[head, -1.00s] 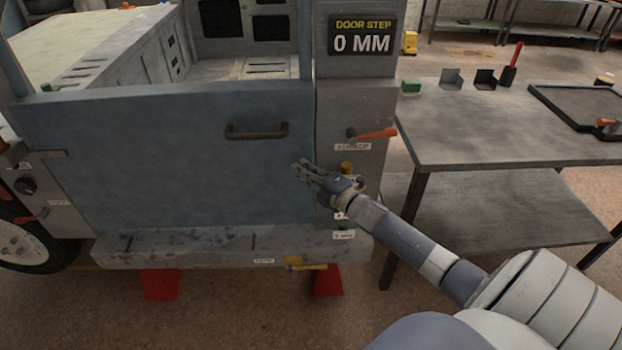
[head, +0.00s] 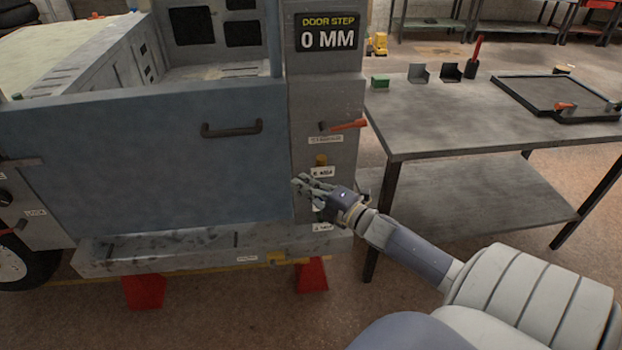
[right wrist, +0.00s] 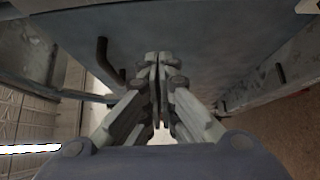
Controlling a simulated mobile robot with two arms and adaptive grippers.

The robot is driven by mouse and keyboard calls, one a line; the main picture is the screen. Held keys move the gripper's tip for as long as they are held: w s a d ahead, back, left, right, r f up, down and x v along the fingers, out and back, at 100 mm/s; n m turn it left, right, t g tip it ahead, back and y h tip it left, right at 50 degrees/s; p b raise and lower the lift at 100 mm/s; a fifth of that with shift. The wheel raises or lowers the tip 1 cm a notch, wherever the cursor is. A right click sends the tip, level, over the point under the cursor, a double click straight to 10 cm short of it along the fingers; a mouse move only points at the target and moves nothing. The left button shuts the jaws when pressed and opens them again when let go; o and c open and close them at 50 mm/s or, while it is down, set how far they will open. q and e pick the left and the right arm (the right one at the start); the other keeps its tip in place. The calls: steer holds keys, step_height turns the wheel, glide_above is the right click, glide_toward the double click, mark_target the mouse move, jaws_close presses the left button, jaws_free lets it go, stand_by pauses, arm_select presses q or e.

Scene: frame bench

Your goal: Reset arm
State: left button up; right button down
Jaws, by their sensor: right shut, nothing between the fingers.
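My right gripper (head: 303,186) is shut and empty in the head view, in front of the grey post at the right edge of the blue door panel (head: 140,165). In the right wrist view its fingers (right wrist: 158,62) are together and point at the blue panel. I cannot tell whether the fingertips touch anything. My left gripper is not in view. The dark door handle (head: 232,129) is up and left of the right gripper. An orange-handled lever (head: 347,125) sits on the post above it. A yellowish knob (head: 321,160) is just above the gripper, which partly hides the labels below.
A display (head: 327,32) on the post reads "DOOR STEP 0 MM". A grey workbench (head: 440,120) stands at the right, with a black tray (head: 510,86) and small brackets on top. A step ledge (head: 200,245) and red stands (head: 312,275) are below the door.

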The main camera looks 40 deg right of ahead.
steer(key=s+f+m+g+h, duration=0.1)
steer(key=s+f+m+g, duration=0.4)
steer(key=f, duration=0.7)
steer(key=s+f+m+g+h, duration=0.1)
steer(key=s+f+m+h, duration=0.1)
steer(key=s+f, duration=0.75)
steer(key=s+f+m+g+h, duration=0.1)
steer(key=s+f+m+g, duration=0.2)
steer(key=f, duration=1.2)
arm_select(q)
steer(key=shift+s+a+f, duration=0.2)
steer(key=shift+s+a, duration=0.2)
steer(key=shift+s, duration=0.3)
arm_select(e)
steer(key=s+a+f+m+g, duration=0.2)
steer(key=s+a+f, duration=0.3)
steer(key=s, duration=0.4)
steer(key=s+a+f+m+g+y, duration=0.1)
steer(key=s+a+f+m+g, duration=0.1)
steer(key=s+a+f, duration=0.4)
steer(key=s+a+f+m+g, duration=0.3)
steer(key=s+a+f, duration=0.3)
steer(key=s, duration=0.7)
steer(key=shift+s+a+f+g+y, duration=0.25)
steer(key=shift+s+a+g+y, duration=0.15)
steer(key=shift+a, duration=0.2)
